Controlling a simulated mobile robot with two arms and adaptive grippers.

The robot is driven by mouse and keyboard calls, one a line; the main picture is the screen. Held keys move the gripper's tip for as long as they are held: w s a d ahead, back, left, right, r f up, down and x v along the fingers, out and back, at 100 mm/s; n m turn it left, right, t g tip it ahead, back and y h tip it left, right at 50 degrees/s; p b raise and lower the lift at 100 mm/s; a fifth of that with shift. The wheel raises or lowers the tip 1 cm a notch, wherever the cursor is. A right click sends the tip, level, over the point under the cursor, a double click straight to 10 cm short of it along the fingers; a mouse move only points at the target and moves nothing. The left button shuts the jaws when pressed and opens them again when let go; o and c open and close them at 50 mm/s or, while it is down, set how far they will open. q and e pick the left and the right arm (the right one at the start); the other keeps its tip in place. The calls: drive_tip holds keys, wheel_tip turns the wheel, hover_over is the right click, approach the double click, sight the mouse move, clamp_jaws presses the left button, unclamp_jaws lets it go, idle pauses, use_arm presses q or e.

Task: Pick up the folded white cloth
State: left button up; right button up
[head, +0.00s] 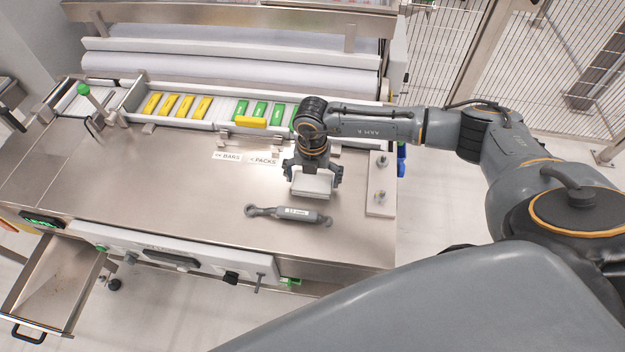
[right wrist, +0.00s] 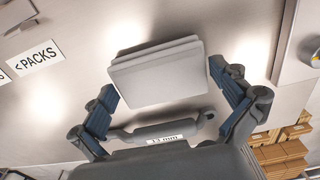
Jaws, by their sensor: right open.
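The folded white cloth (head: 312,185) lies on the steel table, a flat pale rectangle with layered edges. It also shows in the right wrist view (right wrist: 157,72), ahead of and between the fingers. My right gripper (head: 313,175) is open above the cloth in the head view, its dark fingers at either side of it. In the right wrist view my right gripper (right wrist: 165,85) has its fingertips apart, left and right of the cloth's near part. Whether they touch it I cannot tell. My left gripper is not in view.
A grey tool labelled 13 mm (right wrist: 165,135) lies close on the near side of the cloth; it also shows in the head view (head: 290,214). A plate with pegs (head: 381,185) stands to the right. Yellow bars (head: 170,105) and green bars (head: 259,111) sit in the channel behind.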

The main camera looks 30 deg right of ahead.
drive_tip(key=shift+c, duration=0.6)
drive_tip(key=c, duration=0.6)
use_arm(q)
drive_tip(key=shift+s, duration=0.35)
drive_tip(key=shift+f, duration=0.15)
use_arm(e)
drive_tip(key=shift+r, duration=0.15)
drive_tip(key=shift+r+b, duration=0.6)
drive_tip(key=shift+b, duration=0.1)
drive_tip(key=shift+w+r+b, duration=0.1)
drive_tip(key=shift+r+b, duration=0.45)
drive_tip(key=shift+r, duration=0.05)
use_arm(q)
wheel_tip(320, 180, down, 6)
drive_tip(key=b, duration=0.4)
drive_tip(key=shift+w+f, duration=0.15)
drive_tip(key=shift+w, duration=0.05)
use_arm(e)
drive_tip(key=s+a+r, duration=0.2)
drive_tip(key=s+r, duration=0.1)
drive_tip(key=s+a+r, duration=0.3)
drive_tip(key=s+r, duration=0.1)
drive_tip(key=s+a+r, duration=0.3)
drive_tip(key=s, duration=0.1)
drive_tip(key=shift+s+a+r, duration=0.2)
drive_tip(key=shift+a, duration=0.05)
